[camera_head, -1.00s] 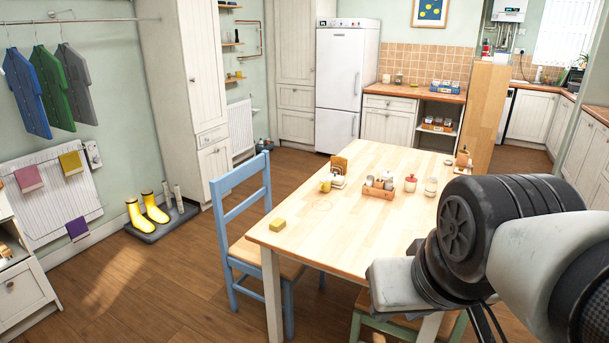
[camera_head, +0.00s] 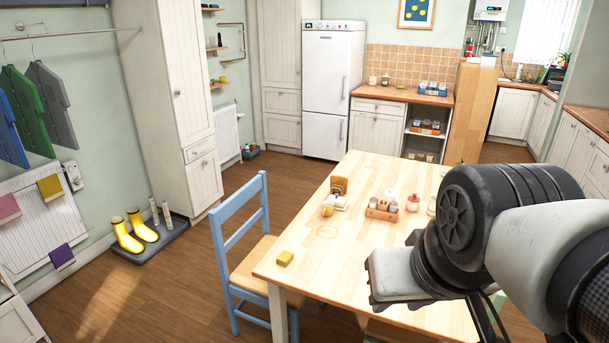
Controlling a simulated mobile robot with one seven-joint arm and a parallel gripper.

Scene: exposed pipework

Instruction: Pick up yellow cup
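My arm covers the right part of the table. The arm's visible links are well to the right of the cup and apart from it. My gripper's fingers do not show.
A wooden caddy (camera_head: 383,210) with jars and a red-topped pot (camera_head: 413,202) stand right of the cup. A blue chair (camera_head: 240,230) stands against the left side.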

